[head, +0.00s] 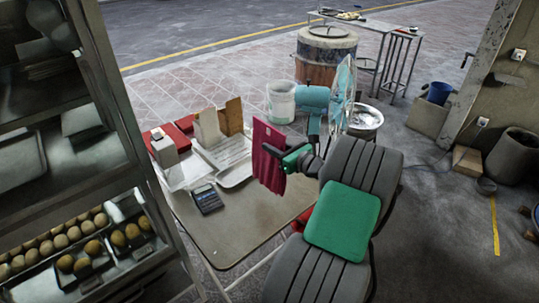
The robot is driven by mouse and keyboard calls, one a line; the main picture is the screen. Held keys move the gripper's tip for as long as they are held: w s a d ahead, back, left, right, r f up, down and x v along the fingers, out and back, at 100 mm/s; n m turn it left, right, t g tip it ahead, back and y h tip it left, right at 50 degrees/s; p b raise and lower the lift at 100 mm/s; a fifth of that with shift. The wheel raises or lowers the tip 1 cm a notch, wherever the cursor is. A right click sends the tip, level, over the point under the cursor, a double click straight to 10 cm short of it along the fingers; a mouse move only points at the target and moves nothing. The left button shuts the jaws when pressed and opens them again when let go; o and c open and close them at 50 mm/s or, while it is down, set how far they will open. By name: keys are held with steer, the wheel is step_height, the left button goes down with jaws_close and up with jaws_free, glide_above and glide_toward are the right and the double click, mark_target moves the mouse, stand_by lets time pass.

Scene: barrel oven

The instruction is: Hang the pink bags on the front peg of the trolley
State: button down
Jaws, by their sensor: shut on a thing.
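The pink bags (268,150) hang as a flat, deep-pink bundle above the right side of the small table. My gripper (287,160) is shut on the bundle at its right side. The dark and green gripper body partly covers the bundle, and I cannot tell how many bags are in it. A metal-framed stand at the back right (392,50) may be the trolley, but I cannot be sure. I cannot make out a front peg.
The table (238,222) bears a calculator (207,199), trays and upright boards. A blue fan (340,95) stands just beyond my gripper. A white bucket (280,101), a barrel (326,54) and a metal basin (364,120) stand behind.

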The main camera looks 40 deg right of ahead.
steer(key=w+f, duration=0.1)
steer(key=w+d+f, duration=0.1)
steer(key=f, duration=0.1)
steer(key=shift+d, duration=0.15)
step_height(320, 180, down, 3)
steer(key=shift+r, duration=0.15)
steer(key=c, duration=1.6)
jaws_free()
steer(key=o, duration=0.5)
